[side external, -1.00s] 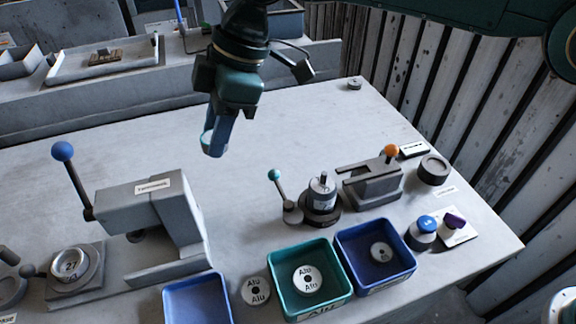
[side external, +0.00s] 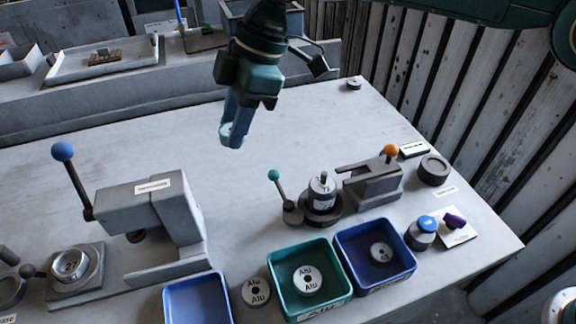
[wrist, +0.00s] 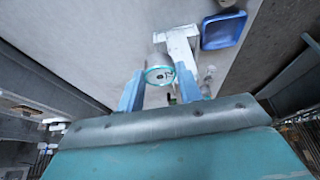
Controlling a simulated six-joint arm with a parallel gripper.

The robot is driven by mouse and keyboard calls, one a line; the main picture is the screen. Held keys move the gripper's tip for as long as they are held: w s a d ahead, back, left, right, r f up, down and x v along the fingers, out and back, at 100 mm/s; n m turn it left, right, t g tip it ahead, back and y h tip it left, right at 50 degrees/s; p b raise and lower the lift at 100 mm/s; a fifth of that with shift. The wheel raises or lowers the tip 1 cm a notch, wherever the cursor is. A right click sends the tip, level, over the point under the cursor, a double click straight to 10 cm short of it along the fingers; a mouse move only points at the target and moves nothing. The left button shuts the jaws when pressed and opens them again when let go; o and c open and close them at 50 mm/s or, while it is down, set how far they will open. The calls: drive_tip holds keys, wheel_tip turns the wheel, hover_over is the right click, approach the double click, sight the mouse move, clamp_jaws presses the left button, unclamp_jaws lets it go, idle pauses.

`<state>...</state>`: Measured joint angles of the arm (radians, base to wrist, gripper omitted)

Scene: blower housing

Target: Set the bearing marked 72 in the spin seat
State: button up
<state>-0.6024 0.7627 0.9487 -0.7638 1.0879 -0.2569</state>
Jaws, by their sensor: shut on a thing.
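My gripper (side external: 234,136) is in the air above the far middle of the bench. It is shut on a round bearing with a teal rim (wrist: 159,75), which sits between the fingertips in the wrist view; its dark mark is too small to read surely. Another metal ring part (side external: 69,264) lies in the square fixture under the blue-knobbed press at the left. A round dark fixture (side external: 322,208) with a teal-knobbed lever and a marked metal cylinder stands at middle right. No label shows which fixture is the spin seat.
A teal bin (side external: 340,283) and a dark blue bin (side external: 404,257) hold discs. A lighter blue bin (side external: 197,300) stands at the front. A loose Alu disc (side external: 256,291) lies between bins. An orange-knobbed fixture (side external: 373,183) stands at right. The bench middle is clear.

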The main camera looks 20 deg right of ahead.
drive_tip(key=w+d+f+n+g, duration=0.1)
drive_tip(key=w+d+f, duration=0.15)
drive_tip(key=d, duration=0.95)
drive_tip(key=w+d+f+n, duration=0.2)
drive_tip(key=d+f, duration=0.1)
drive_tip(key=d, duration=0.9)
drive_tip(key=s+d+f+n, duration=0.1)
drive_tip(key=s+d, duration=0.1)
drive_tip(key=d, duration=0.4)
drive_tip(key=s+d+f, duration=0.1)
drive_tip(key=s+d, duration=0.2)
drive_tip(key=d, duration=0.3)
drive_tip(key=s+d+f+n+g, duration=0.1)
drive_tip(key=s+d+f, duration=0.1)
drive_tip(key=d, duration=0.4)
drive_tip(key=shift+s+n, duration=0.3)
drive_tip(key=shift+s, duration=0.3)
drive_tip(key=shift+f, duration=0.15)
hover_over(434, 168)
drive_tip(key=d, duration=0.1)
drive_tip(key=shift+w+d+f, duration=0.1)
drive_tip(key=shift+w+f, duration=0.1)
drive_tip(key=shift+f, duration=1)
drive_tip(key=shift+w+d+f, duration=0.1)
drive_tip(key=shift+w+f, duration=0.05)
drive_tip(key=shift+f, duration=1.05)
drive_tip(key=shift+f+h, duration=0.3)
drive_tip(key=shift+f, duration=0.4)
drive_tip(key=o, duration=1)
drive_tip(key=shift+o, duration=0.5)
